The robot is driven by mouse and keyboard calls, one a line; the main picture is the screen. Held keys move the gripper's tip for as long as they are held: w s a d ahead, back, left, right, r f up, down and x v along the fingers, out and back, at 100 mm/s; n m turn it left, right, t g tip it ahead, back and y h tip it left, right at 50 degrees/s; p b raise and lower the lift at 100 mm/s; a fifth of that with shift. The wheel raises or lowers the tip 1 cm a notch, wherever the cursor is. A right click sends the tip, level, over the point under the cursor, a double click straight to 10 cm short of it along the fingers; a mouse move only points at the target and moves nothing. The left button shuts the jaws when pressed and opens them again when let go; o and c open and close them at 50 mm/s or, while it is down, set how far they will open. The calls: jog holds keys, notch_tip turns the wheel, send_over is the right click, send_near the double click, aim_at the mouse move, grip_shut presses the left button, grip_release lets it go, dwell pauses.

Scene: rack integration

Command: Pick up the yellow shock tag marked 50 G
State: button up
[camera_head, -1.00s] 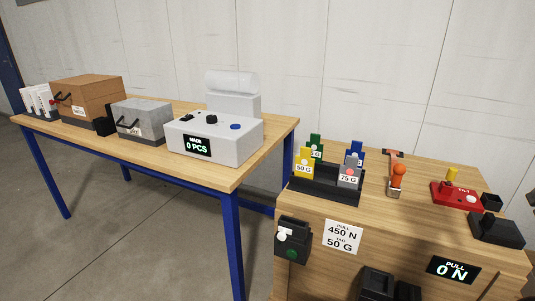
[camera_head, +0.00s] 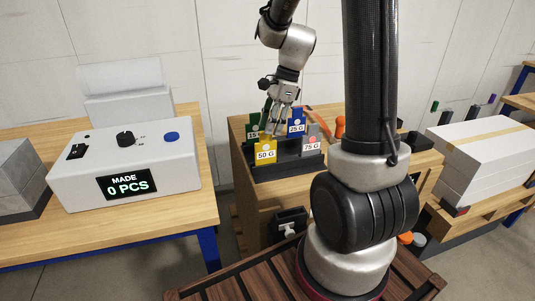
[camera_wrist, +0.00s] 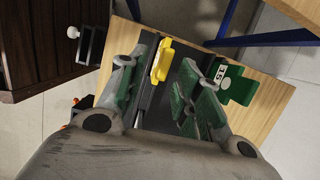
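The yellow shock tag marked 50 G (camera_head: 265,152) stands upright at the front left of a black holder (camera_head: 290,168). My gripper (camera_head: 276,122) is above the holder, behind the yellow tag in the head view. In the wrist view my gripper (camera_wrist: 163,78) has its fingers apart, with the yellow tag (camera_wrist: 161,60) in the gap, nearer the left finger. The green 15 tag (camera_wrist: 237,87) is beyond the right finger.
The machine reading 0 PCS (camera_head: 125,165) stands on the left table. An orange-handled tool (camera_head: 340,127) is right of the holder. White boxes (camera_head: 480,150) are stacked at the far right. My arm hides part of the wooden cabinet (camera_head: 255,205).

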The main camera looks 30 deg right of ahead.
aim_at(264, 142)
jog(key=x, duration=0.8)
jog(key=shift+w+a+f, duration=0.2)
jog(key=shift+w+f, duration=0.05)
jog(key=shift+f, duration=0.05)
jog(key=shift+c, duration=0.4)
grip_shut()
